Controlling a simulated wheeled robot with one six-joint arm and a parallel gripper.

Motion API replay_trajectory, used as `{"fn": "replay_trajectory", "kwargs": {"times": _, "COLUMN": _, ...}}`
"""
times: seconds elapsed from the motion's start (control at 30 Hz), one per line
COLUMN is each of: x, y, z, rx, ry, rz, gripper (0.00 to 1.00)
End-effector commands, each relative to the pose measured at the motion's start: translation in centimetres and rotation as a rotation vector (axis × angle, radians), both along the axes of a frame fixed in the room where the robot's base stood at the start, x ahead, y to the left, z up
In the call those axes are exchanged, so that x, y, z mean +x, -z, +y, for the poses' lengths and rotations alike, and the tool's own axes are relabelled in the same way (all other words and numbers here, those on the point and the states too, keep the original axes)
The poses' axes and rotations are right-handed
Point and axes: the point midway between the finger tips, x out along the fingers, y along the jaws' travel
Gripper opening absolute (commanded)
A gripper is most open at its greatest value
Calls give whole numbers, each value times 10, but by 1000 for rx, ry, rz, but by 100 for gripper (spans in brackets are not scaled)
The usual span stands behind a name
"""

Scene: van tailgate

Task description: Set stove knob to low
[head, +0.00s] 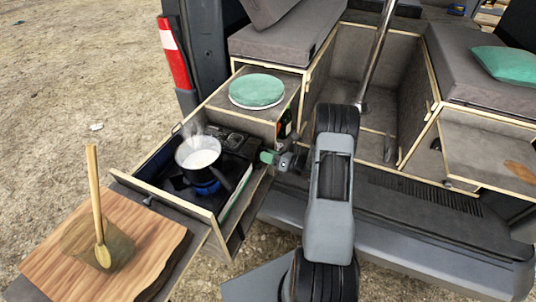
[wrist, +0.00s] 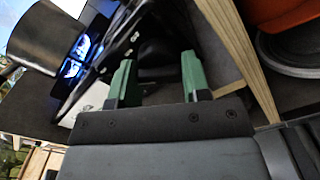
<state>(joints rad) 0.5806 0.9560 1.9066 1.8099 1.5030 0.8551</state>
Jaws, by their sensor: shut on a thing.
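The camping stove (head: 236,144) sits in the pulled-out drawer, with a steaming pot (head: 184,160) of white liquid on it. Blue flame (wrist: 78,60) burns under the pot. My gripper (head: 268,157) reaches the stove's right side from the right. In the wrist view its two green fingers (wrist: 157,72) stand on either side of a dark, rounded stove knob (wrist: 155,52) and are shut on it. The knob is shadowed there, so its setting cannot be read. In the head view my gripper hides the knob.
A wooden board (head: 150,225) with a wooden spoon (head: 97,200) is at the lower left. A green round lid or cushion (head: 257,90) lies on the box behind the stove. The drawer's wooden edge (wrist: 235,50) runs close beside my gripper.

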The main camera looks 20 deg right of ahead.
Motion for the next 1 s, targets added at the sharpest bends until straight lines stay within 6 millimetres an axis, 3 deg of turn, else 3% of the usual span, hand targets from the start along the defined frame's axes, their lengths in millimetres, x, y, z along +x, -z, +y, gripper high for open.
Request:
{"fn": "replay_trajectory", "kwargs": {"times": 0.5, "x": -1, "y": -1, "z": 1, "rx": 225, "ry": 0, "rz": 207, "gripper": 20}}
{"fn": "replay_trajectory", "kwargs": {"times": 1.0, "x": -1, "y": 0, "z": 1, "rx": 266, "ry": 0, "rz": 245, "gripper": 20}}
